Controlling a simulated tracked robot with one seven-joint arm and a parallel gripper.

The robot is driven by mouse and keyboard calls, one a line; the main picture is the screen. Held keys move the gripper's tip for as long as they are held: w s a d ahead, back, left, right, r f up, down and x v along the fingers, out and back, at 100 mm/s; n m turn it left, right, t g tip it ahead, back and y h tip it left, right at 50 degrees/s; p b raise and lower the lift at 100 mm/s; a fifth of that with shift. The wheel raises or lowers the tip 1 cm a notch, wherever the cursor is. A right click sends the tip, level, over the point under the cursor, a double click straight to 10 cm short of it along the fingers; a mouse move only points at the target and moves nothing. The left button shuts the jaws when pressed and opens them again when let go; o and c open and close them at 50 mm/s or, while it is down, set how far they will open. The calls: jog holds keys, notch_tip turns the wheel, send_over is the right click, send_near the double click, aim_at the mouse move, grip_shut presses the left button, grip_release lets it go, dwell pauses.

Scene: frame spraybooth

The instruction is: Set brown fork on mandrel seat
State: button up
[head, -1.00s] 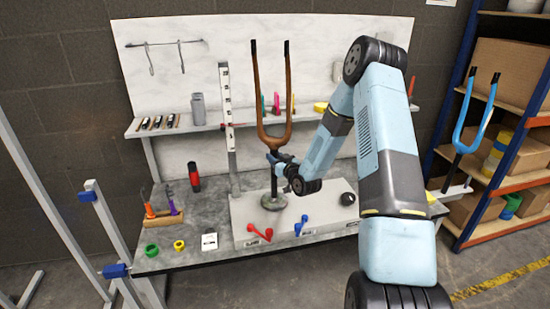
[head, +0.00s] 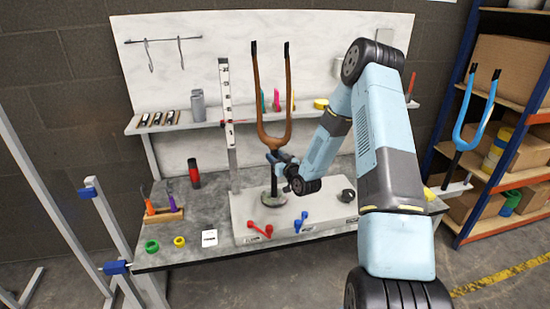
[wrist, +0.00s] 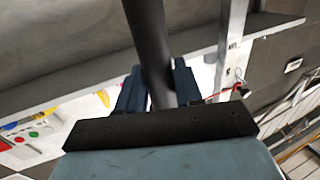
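The brown fork (head: 262,125) stands upright, prongs up, over the low bench block. Its dark steerer tube (head: 274,184) runs down to the round dark mandrel seat (head: 274,201) on the block. The tube's lower end appears to meet the seat, but I cannot tell whether it touches or is fully down. My gripper (head: 276,157) is shut on the tube just below the fork's crown. In the wrist view the tube (wrist: 148,40) passes between both fingers of my gripper (wrist: 158,85), with no clear gap. The seat is not clearly visible there.
A white measuring post (head: 228,120) stands close left of the fork. Red (head: 260,230) and blue (head: 301,222) handled parts lie at the block's front; a dark round piece (head: 347,196) lies right. A blue fork (head: 478,120) stands at the right rack. The bench's front left holds small rings.

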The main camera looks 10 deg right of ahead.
jog(key=o, duration=0.5)
jog(key=shift+s+d, duration=0.1)
jog(key=shift+s, duration=0.05)
jog(key=v, duration=1.3)
jog(key=shift+s, duration=0.25)
